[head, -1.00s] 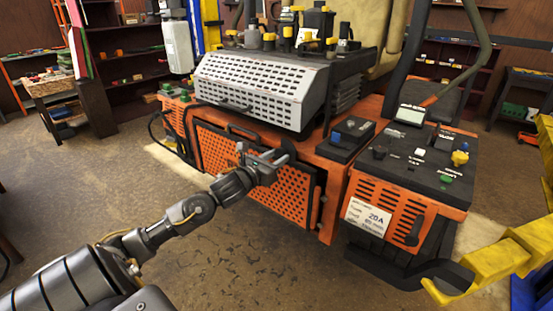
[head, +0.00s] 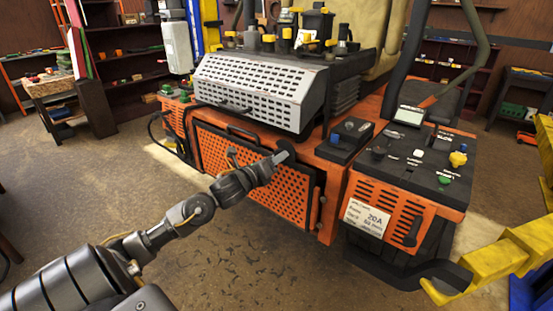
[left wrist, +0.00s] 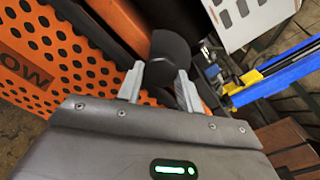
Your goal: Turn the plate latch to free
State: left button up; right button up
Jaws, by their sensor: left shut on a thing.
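The plate is an orange perforated panel (head: 262,188) with a black frame on the mower's front. It also fills the left of the left wrist view (left wrist: 50,55). The plate latch (left wrist: 168,60) is a dark, rounded piece near the plate's edge, seen between the fingertips in the left wrist view. My left gripper (head: 283,157) is shut on the latch, near the plate's upper right part. Its two pale fingers (left wrist: 160,84) sit on either side of the latch. In the head view the gripper mostly hides the latch. My right gripper is not in view.
A grey perforated guard (head: 255,88) overhangs the plate. A control panel (head: 420,155) stands to the right, above an orange vented box (head: 390,215). A yellow bar (head: 500,262) is at the lower right. The floor in front of the plate is clear.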

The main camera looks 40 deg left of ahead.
pick_arm(q)
jog(key=shift+r+n+p, duration=0.15)
jog(key=shift+n+p, duration=2.35)
jog(key=shift+n, duration=2.7)
jog(key=o, duration=1)
jog(key=shift+s, duration=0.1)
